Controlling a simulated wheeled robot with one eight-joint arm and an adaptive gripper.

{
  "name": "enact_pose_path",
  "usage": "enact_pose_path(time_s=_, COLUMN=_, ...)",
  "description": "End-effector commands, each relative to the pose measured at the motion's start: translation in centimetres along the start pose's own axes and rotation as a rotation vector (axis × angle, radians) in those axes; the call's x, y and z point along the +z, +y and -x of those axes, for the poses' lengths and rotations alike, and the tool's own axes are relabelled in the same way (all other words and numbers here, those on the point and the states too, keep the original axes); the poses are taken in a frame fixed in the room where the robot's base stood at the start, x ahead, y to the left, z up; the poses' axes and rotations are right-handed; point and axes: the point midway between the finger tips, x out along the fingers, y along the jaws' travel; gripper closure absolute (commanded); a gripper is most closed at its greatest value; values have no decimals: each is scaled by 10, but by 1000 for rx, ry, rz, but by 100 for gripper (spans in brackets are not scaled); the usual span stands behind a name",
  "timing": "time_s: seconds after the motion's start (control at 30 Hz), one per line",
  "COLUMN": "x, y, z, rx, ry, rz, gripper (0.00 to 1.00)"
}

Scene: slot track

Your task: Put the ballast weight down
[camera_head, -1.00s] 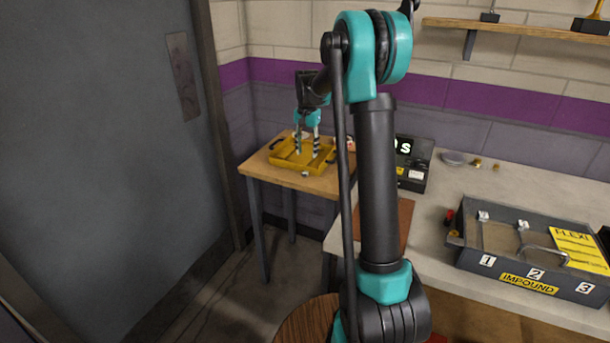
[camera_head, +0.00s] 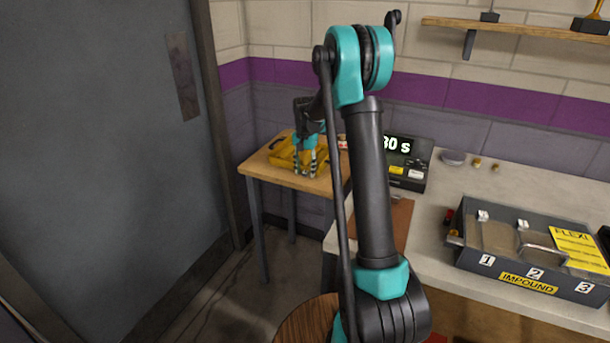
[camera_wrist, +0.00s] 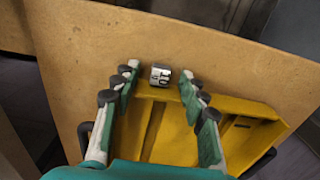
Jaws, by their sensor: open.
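The ballast weight (camera_wrist: 160,75) is a small metal block marked "10" in the wrist view. It is at the outer edge of the yellow tray (camera_wrist: 250,105), beside the bare wood of the small table (camera_wrist: 215,55). I cannot tell whether it touches the rim. My gripper (camera_wrist: 159,80) is open, with a finger on each side of the weight and gaps between. In the head view my gripper (camera_head: 305,173) is low over the table's near side, in front of the tray (camera_head: 283,155). The weight cannot be made out there.
A grey workbench (camera_head: 470,185) to the right holds a black timer box (camera_head: 408,160) and a dark box marked "IMPOUND" (camera_head: 555,300) with numbered slots. A wall shelf (camera_head: 520,30) is above. A grey door (camera_head: 100,150) is at left.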

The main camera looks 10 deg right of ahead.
Motion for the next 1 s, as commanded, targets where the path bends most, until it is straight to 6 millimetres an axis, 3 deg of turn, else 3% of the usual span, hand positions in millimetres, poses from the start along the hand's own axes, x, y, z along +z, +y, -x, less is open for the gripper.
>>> enact_pose_path(time_s=0.07, x=0, y=0, z=0, rx=0, ry=0, rz=0, gripper=59)
enact_pose_path(time_s=0.33, x=0, y=0, z=0, rx=0, ry=0, rz=0, gripper=92)
enact_pose_path(time_s=0.77, x=0, y=0, z=3, rx=0, ry=0, rz=0, gripper=95)
enact_pose_path(time_s=1.0, x=0, y=0, z=25, rx=0, ry=0, rz=0, gripper=95)
